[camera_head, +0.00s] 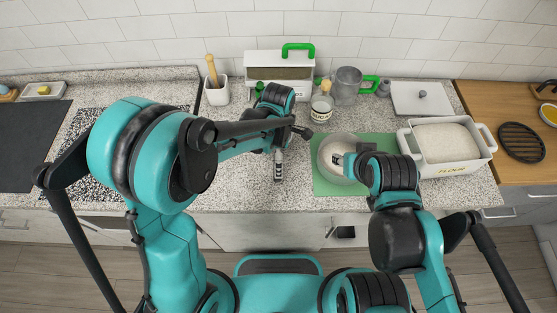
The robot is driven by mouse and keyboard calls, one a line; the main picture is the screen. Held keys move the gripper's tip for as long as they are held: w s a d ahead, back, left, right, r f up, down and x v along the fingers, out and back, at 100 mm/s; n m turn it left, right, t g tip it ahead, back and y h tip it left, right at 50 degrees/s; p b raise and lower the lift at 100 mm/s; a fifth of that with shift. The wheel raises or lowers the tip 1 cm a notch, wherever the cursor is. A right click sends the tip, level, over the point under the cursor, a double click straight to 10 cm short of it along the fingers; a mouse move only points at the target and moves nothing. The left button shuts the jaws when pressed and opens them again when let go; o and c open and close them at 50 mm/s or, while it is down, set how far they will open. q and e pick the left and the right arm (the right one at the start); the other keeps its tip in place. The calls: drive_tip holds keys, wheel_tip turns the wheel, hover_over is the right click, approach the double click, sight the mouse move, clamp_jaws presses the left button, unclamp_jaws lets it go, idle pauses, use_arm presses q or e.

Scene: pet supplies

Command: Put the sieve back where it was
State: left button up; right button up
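A grey metal cup with a green handle (346,87), which looks like the sieve, stands upright on the counter near the back wall. A pale bowl (325,163) sits on a green mat (325,187) in the middle. My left gripper (289,148) is left of the bowl, low over the counter and apart from the sieve. Its finger spacing is unclear, and I see nothing held in it. My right gripper (348,162) is over the bowl. Its fingertips are small and partly hidden by my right wrist, so its opening is unclear.
A white flour box (410,142) stands right of the mat. A labelled jar (320,109) stands behind the bowl. A box with a green handle (298,50) and a utensil crock (216,94) are behind my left arm.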

use_arm(q)
wheel_tip(320, 180, up, 9)
drive_tip(key=p, duration=0.2)
drive_tip(key=s+a+r+m+t, duration=0.3)
drive_tip(key=s+a+m+t, duration=0.1)
drive_tip(key=a+m, duration=0.5)
drive_tip(key=s+a+r+m+t, duration=0.4)
drive_tip(key=a+m, duration=0.5)
drive_tip(key=shift+s+r, duration=0.25)
drive_tip(key=shift+s, duration=0.1)
drive_tip(key=shift+a, duration=0.1)
wheel_tip(320, 180, down, 12)
drive_tip(key=b, duration=1.2)
